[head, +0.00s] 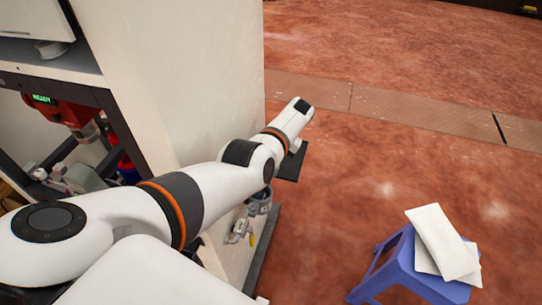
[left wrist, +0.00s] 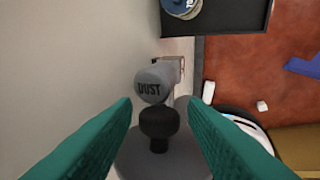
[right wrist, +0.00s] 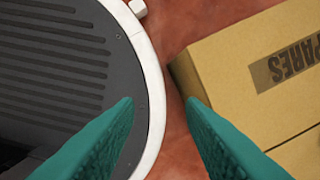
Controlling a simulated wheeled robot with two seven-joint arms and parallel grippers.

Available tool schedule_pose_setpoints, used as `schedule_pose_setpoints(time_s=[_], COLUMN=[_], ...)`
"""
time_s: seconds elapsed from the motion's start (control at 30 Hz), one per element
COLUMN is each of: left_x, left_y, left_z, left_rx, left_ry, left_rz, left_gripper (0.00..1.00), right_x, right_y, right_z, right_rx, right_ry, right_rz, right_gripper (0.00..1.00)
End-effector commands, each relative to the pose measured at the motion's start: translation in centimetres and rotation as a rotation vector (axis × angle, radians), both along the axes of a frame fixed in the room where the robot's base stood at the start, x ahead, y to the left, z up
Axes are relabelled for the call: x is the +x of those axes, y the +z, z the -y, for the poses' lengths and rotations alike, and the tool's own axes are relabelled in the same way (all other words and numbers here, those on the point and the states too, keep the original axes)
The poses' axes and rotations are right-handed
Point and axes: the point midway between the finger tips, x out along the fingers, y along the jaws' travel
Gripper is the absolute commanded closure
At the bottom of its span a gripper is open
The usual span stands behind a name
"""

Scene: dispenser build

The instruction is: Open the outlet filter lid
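In the left wrist view a black knob (left wrist: 159,123) stands on a round grey disc (left wrist: 140,160), which looks like the filter lid. A grey cylinder marked DUST (left wrist: 154,84) is just beyond it, by the pale cabinet wall. My left gripper (left wrist: 160,103) is open, with its teal fingers on either side of the knob, and I see gaps to both. Whether the disc is seated or loose cannot be told. In the head view my left arm hides the gripper and lid. My right gripper (right wrist: 160,102) is open and empty.
The cabinet (head: 190,75) stands close on the left, and a dark shelf (left wrist: 232,17) juts out near the cylinder. A blue stool (head: 400,262) with white sheets (head: 443,242) is at right. A SPARES box (right wrist: 240,85) is below my right gripper. The red floor is mostly clear.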

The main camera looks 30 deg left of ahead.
Motion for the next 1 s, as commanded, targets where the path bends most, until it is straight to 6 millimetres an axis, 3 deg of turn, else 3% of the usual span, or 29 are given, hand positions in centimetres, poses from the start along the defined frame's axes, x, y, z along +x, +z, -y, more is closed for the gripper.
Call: schedule_pose_setpoints(time_s=[0.43,0.8,1.0], left_x=[0.5,2.6,3.4], left_y=[1.1,7.7,10.2], left_z=[0.3,2.6,3.5], left_rx=[0.002,0.001,0.002], left_ry=[-0.002,-0.003,-0.002], left_rz=[0.007,0.007,0.004], left_gripper=[0.54,0.54,0.54], right_x=[-0.3,-0.3,-0.4], right_y=[0.2,0.6,0.4], right_z=[0.0,0.1,0.1], right_rx=[-0.001,-0.001,-0.001], right_ry=[0.000,0.000,0.000], right_rz=[-0.005,-0.006,-0.006], right_gripper=[0.64,0.64,0.64])
